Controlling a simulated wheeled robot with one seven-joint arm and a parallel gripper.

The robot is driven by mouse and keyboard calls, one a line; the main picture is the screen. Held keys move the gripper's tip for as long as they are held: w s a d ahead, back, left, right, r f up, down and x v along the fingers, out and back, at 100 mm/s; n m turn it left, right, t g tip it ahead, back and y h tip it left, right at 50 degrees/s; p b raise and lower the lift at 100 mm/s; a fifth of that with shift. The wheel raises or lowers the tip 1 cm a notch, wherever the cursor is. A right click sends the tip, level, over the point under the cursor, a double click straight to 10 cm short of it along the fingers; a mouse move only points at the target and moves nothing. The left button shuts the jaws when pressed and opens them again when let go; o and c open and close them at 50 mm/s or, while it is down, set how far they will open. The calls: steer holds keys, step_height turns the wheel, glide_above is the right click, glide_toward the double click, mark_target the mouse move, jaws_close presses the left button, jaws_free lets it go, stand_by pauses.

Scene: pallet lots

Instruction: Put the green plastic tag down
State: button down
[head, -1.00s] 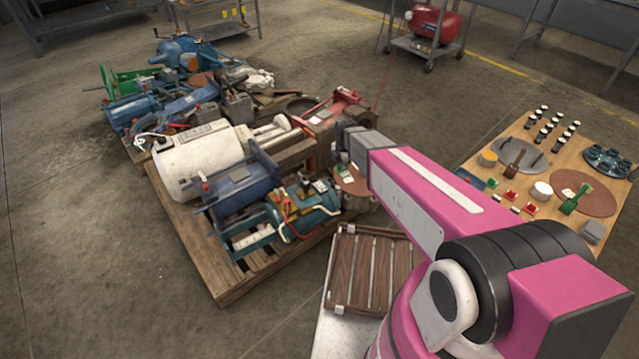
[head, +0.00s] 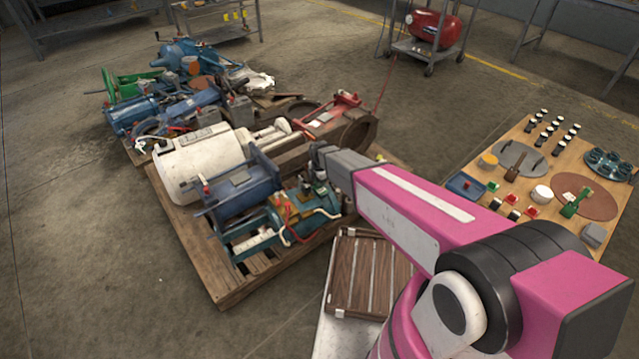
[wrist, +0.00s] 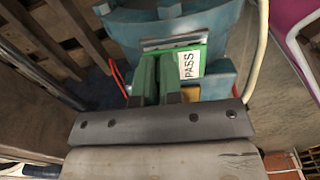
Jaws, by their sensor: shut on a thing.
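The green plastic tag (wrist: 170,70) shows in the wrist view with a white label reading PASS at its right side. My gripper (wrist: 156,98) is shut on the tag's near part. The tag is over or against a teal machine (wrist: 225,75); I cannot tell whether it touches. In the head view my gripper (head: 322,165) is above the right end of the teal machine (head: 290,215), at the near right part of the pallet (head: 225,285). The tag is small and hard to make out there.
A blue machine (head: 245,190) and a white cylinder (head: 195,165) crowd the pallet on the left. A slatted brown crate (head: 365,285) stands to the near right. A wooden board (head: 480,170) with discs and small parts lies at right. Cables curve beside the teal machine.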

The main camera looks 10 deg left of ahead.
steer(key=shift+f, duration=0.2)
steer(key=c, duration=1.6)
jaws_free()
steer(key=shift+f, duration=0.1)
steer(key=shift+c, duration=0.2)
steer(key=o, duration=0.4)
steer(key=shift+c, duration=0.2)
step_height(320, 180, up, 12)
steer(key=s+d+r+m, duration=0.3)
steer(key=d+m, duration=0.6)
steer(key=d, duration=0.3)
steer(key=s+d+r+m, duration=0.4)
steer(key=d+m, duration=0.5)
steer(key=d, duration=0.3)
steer(key=s+d+r+m, duration=0.3)
steer(key=s+d+m, duration=0.2)
steer(key=d+m, duration=0.4)
steer(key=d, duration=0.4)
steer(key=shift+s+r, duration=0.25)
steer(key=shift+r, duration=0.05)
